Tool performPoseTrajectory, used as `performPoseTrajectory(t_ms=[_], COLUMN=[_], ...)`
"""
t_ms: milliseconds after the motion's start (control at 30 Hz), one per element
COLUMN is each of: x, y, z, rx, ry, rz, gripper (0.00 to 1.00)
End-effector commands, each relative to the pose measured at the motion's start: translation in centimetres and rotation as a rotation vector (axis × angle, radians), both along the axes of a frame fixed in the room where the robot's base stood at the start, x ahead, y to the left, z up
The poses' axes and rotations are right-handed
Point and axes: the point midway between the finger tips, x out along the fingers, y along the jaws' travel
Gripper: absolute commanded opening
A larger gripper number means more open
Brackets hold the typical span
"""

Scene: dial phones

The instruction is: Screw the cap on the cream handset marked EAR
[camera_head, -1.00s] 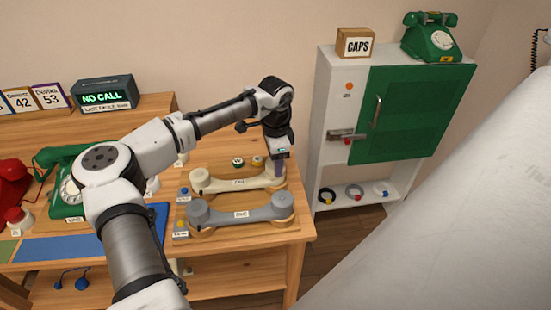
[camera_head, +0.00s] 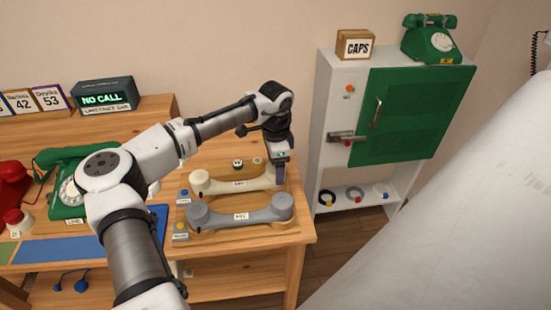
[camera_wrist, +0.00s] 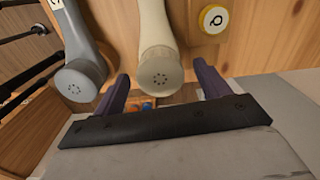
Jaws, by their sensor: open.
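The cream handset (camera_head: 240,184) lies on the wooden bench behind a grey handset (camera_head: 240,212); its small label is too blurred to read. In the wrist view its rounded end (camera_wrist: 160,70) has a face with small dark holes and lies between my fingers. My gripper (camera_head: 281,174) is open at the cream handset's right end; its purple fingers (camera_wrist: 162,80) stand on either side, and contact cannot be told. The yellow cap, with a dark symbol, also shows in the wrist view (camera_wrist: 212,18).
The grey handset, labelled MIC, also shows in the wrist view (camera_wrist: 80,75). A green telephone (camera_head: 68,190) and a blue mat (camera_head: 95,240) are on the left. A cabinet with a green door (camera_head: 410,115) stands right, with a CAPS box (camera_head: 355,44) on top.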

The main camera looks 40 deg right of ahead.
Motion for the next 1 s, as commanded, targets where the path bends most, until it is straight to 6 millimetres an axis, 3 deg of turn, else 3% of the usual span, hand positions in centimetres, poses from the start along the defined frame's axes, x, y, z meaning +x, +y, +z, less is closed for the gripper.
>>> performPoseTrajectory(t_ms=[167,700,1000], x=[0.0,0.0,0.0], y=[-0.1,-0.1,0.0], z=[1.3,12.2,13.8], rx=[-0.002,-0.001,0.0], ry=[0.0,0.0,0.0], rz=[0.0,0.0,0.0], gripper=[0.75,0.75,0.75])
